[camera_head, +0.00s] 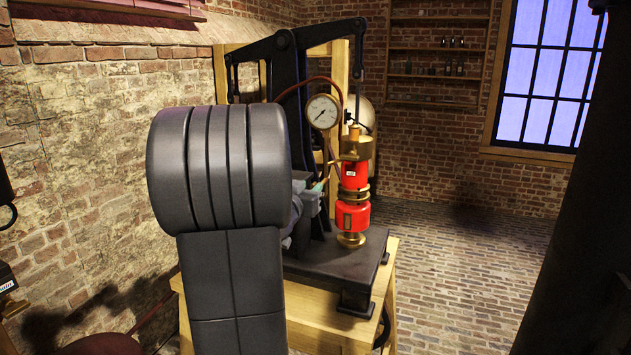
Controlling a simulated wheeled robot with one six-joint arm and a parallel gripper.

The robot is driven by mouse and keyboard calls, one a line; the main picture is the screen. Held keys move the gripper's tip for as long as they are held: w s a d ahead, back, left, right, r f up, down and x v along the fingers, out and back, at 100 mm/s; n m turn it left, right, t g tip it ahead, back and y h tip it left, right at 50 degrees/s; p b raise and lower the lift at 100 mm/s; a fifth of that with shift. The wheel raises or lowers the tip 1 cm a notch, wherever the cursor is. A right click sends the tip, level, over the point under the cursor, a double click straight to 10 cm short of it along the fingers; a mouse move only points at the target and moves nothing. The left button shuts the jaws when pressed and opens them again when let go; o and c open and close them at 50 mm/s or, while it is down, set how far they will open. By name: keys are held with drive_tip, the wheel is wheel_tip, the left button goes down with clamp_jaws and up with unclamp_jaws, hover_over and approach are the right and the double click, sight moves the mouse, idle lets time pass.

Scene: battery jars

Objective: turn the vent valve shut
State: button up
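A machine with a black frame (287,75) stands on a dark base plate (345,265). On its right side is an upright red and brass cylinder assembly (354,185) with a brass top fitting (356,147). A round white pressure gauge (323,111) sits at its upper left. I cannot pick out the vent valve for certain. My dark arm fills the centre left foreground and hides much of the machine. Grey parts of my gripper (310,192) show past the arm's right edge, close to the left of the red cylinder. Its fingers are too hidden to read, and contact cannot be told.
The machine rests on a wooden stand (383,290). A dark reddish hose (307,80) curves above the gauge. Brick walls stand behind and left, with shelves (437,50) and a window (549,75) at the back. The brick floor (455,260) on the right is clear. A dark column is at the right edge.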

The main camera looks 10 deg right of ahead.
sight(312, 185)
drive_tip(key=x, duration=0.5)
drive_tip(key=shift+w+d, duration=0.2)
drive_tip(key=shift+w, duration=0.05)
drive_tip(key=shift+c, duration=0.4)
clamp_jaws()
